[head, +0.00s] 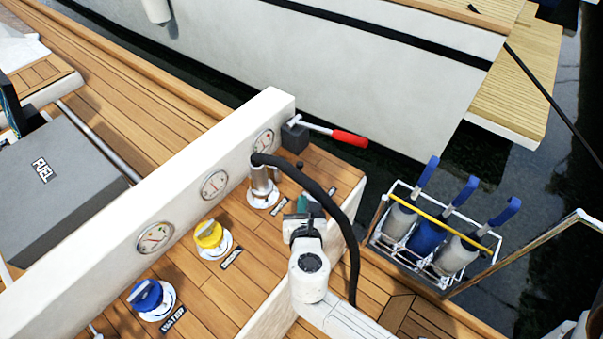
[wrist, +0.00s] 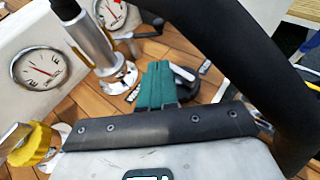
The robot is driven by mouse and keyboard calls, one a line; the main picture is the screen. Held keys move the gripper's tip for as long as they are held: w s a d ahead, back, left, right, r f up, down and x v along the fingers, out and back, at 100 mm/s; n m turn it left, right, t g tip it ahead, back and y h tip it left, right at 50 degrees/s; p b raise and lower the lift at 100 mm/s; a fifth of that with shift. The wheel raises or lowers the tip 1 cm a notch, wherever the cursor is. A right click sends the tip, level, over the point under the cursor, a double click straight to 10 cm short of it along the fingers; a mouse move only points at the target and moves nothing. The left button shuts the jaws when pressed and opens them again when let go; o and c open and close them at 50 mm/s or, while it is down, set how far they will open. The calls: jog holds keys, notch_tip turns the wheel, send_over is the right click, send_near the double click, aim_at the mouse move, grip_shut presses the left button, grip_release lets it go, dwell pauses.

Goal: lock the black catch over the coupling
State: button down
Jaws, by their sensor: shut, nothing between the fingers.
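The coupling (head: 260,180) is a silver cylinder standing on a white deck fitting, with a black hose on its top; it also shows at upper left in the wrist view (wrist: 93,42). A dark bar (wrist: 150,34) sticks out beyond the coupling's right side in the wrist view; I cannot tell for certain whether it is the black catch. My gripper (head: 303,203) is right of and nearer than the coupling, apart from it. Its green fingers (wrist: 158,82) are shut and empty above the deck. The gripper hides part of the deck behind it.
The black hose (head: 343,219) arches close past my gripper's right side. A white wall with gauges (head: 214,185) stands behind the fittings. Yellow (head: 208,234) and blue (head: 146,295) caps lie left. A red-handled lever (head: 349,138) stands behind; a bottle rack (head: 381,243) hangs right.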

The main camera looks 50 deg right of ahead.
aim_at(300, 168)
jog(key=x, duration=0.8)
jog(key=r+x, duration=0.1)
jog(key=x, duration=0.3)
jog(key=shift+w+d, duration=0.3)
jog(key=shift+w, duration=0.05)
jog(key=shift+w+d, duration=0.1)
jog(key=shift+d, duration=0.1)
